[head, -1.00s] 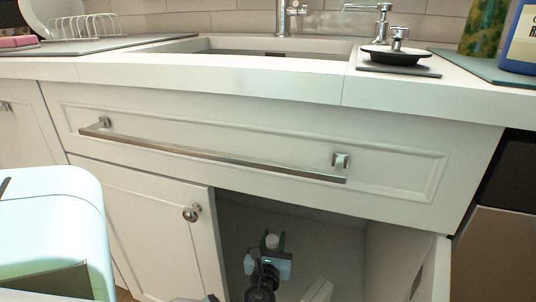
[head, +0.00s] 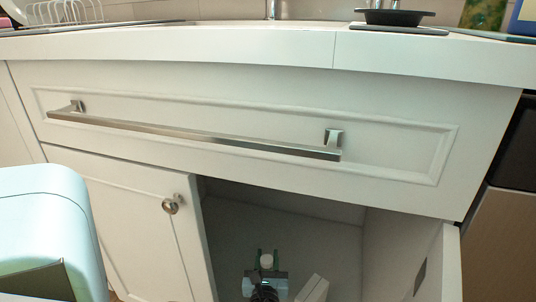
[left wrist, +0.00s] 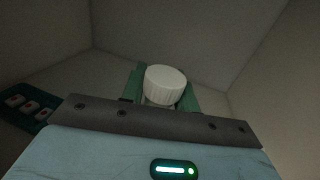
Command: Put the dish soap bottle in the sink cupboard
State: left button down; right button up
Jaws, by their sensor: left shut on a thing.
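The sink cupboard (head: 235,225) stands open on its right side, below the counter. My left gripper (head: 266,262) is inside the opening, low in the head view. It is shut on the dish soap bottle, whose white cap (head: 266,260) shows between the green fingers. In the left wrist view the white cap (left wrist: 165,84) sits upright between the fingers, and the bottle's body is hidden behind my gripper. I cannot tell whether the bottle touches the cupboard floor. My right gripper is not in view.
The open right door (head: 437,265) and closed left door (head: 135,215) flank the opening. A white box-like object (head: 313,289) is right of my gripper. A dark tray with small items (left wrist: 28,108) lies at left. A towel bar (head: 190,131) crosses the front above.

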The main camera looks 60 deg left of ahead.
pick_arm(q)
jog(key=shift+f, duration=0.2)
notch_tip(320, 180, down, 3)
jog(key=shift+f+b, duration=0.2)
jog(key=shift+b, duration=1)
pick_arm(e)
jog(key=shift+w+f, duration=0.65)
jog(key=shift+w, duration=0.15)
pick_arm(q)
jog(key=shift+f, duration=0.1)
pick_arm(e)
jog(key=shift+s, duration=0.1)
pick_arm(q)
jog(key=c, duration=1.4)
grip_release()
jog(key=o, duration=0.3)
jog(key=shift+o, duration=0.2)
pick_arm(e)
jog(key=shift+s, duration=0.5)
